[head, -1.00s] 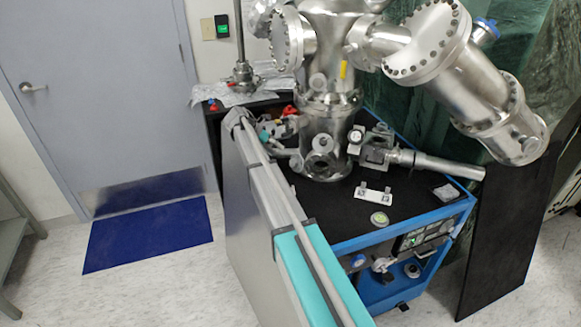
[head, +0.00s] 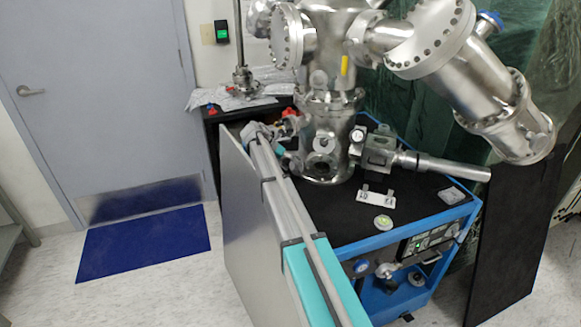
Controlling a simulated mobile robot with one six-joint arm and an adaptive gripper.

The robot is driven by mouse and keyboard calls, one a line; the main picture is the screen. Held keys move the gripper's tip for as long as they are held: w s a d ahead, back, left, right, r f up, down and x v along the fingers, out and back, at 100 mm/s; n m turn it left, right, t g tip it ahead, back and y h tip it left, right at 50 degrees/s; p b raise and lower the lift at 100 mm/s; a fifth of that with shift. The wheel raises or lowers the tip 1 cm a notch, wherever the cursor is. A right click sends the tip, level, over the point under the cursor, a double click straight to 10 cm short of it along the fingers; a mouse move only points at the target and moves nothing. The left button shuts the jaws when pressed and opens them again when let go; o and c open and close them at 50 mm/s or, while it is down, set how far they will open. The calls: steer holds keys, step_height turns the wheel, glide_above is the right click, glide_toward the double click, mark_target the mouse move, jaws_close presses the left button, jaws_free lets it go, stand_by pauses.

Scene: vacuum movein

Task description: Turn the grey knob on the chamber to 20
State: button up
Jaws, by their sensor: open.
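The steel vacuum chamber (head: 325,115) stands on the black top of a blue cart in the head view. A small round grey knob (head: 324,143) shows on the front of its lower body; its scale is too small to read. My arm (head: 290,225) reaches from the bottom edge up toward the chamber's left side. My gripper (head: 291,160), small and partly hidden by the arm's teal-capped wrist, is open at the left of the lower chamber. It is left of the knob, and I see no contact with it.
The blue cart (head: 400,236) carries a white bracket (head: 376,197), a round disc (head: 383,222) and a side valve with a steel tube (head: 440,166). A large angled steel arm of the chamber (head: 490,90) overhangs the right. A blue mat (head: 145,243) lies on open floor at left.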

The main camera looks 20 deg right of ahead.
jaws_close()
steer(key=shift+s+r+m+t+y+p, duration=0.2)
steer(key=shift+m+t+y+p, duration=0.3)
steer(key=shift+p, duration=0.4)
steer(key=shift+m+t+p, duration=0.4)
steer(key=shift+m+t, duration=0.1)
steer(key=shift+m, duration=0.2)
steer(key=shift+w+f+m+t+y, duration=0.1)
steer(key=shift+f+m+t+y, duration=0.05)
steer(key=shift+m+t+y, duration=0.2)
jaws_free()
